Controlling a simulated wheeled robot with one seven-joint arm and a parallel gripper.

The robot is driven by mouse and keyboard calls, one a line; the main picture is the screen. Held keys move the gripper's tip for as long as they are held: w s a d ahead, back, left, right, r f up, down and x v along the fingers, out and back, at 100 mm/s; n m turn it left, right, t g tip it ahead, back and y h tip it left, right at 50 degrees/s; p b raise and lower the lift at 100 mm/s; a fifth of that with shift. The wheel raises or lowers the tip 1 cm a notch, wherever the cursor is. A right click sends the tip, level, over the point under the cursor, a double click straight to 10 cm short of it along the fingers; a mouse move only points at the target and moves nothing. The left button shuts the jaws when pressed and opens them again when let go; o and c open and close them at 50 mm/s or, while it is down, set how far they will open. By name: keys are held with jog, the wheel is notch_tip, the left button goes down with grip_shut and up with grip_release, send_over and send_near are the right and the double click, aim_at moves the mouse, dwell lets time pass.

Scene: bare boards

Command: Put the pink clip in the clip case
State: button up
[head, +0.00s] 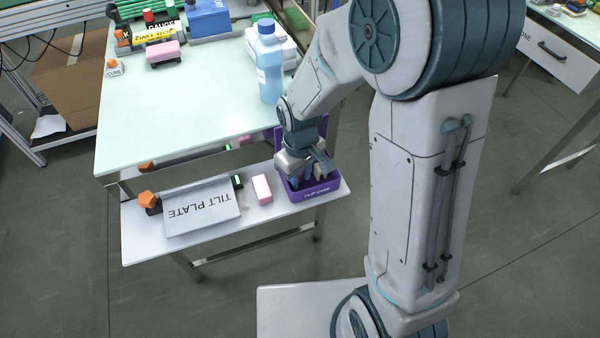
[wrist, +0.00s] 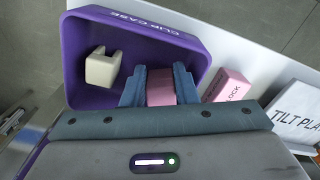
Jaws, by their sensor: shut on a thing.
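The purple clip case (head: 316,190) stands at the right end of the low white shelf, and it fills the upper left of the wrist view (wrist: 72,60). My gripper (head: 308,172) is over the case, pointing down. In the wrist view my gripper (wrist: 160,88) is shut on the pink clip (wrist: 161,87), one blue finger on each side. The clip shows against the case's interior, near its right part; I cannot tell whether it touches the floor. A cream clip (wrist: 102,67) lies inside the case, left of my fingers.
A pink block (head: 262,189), lettered in the wrist view (wrist: 230,87), stands just beside the case. The tilt plate (head: 203,210) is farther left on the shelf (head: 135,245). A blue bottle (head: 269,65) stands on the table above, close to my arm.

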jog(key=shift+f+b, duration=0.45)
jog(key=shift+f, duration=0.1)
dwell(0.4)
jog(key=o, duration=1.1)
jog(key=shift+d, duration=0.1)
jog(key=shift+a, duration=0.2)
